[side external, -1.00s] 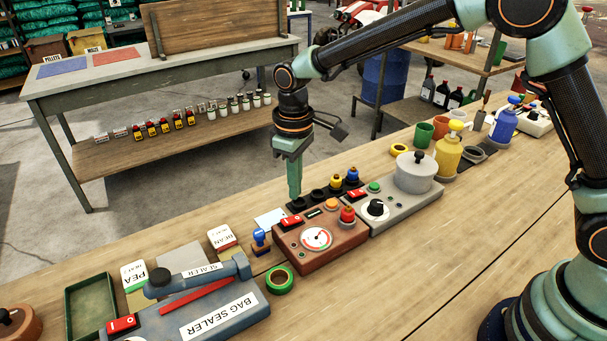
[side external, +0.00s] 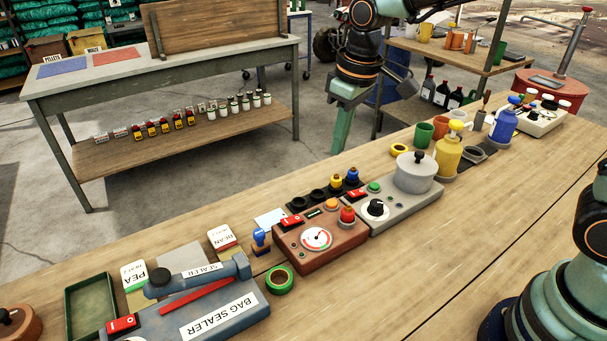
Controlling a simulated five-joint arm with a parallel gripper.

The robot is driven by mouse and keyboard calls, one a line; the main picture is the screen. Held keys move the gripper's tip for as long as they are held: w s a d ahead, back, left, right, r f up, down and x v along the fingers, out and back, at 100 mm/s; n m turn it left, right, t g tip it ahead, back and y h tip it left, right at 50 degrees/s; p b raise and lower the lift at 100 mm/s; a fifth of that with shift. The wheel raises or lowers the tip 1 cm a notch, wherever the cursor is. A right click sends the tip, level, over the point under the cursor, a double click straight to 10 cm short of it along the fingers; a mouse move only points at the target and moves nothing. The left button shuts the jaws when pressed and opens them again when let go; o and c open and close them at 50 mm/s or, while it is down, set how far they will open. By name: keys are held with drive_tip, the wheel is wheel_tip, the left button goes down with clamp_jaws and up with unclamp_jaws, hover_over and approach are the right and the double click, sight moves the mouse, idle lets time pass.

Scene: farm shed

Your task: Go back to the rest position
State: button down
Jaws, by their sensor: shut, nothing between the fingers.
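My gripper (side external: 343,130) is shut and empty, pointing down. In the picture it appears beyond the far edge of the wooden workbench (side external: 420,262), above and behind the brown box with the dial. My arm's upper links run out of the top of the picture, so the middle of the arm is hidden. My base stands at the lower right. The gripper touches nothing that I can see.
On the bench stand a bag sealer (side external: 205,305), a brown dial box (side external: 318,245), a grey device with a pot (side external: 415,180), a yellow pump bottle (side external: 448,155) and a blue one (side external: 503,127). The front right of the bench is clear. A grey table (side external: 160,65) stands behind.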

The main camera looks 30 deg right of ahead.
drive_tip(key=s+d+r+m+t, duration=0.3)
drive_tip(key=s+d+m, duration=0.1)
drive_tip(key=s+d, duration=0.6)
drive_tip(key=shift+s+d+r+t, duration=0.15)
drive_tip(key=shift+s+r+t, duration=0.2)
drive_tip(key=shift+s, duration=0.8)
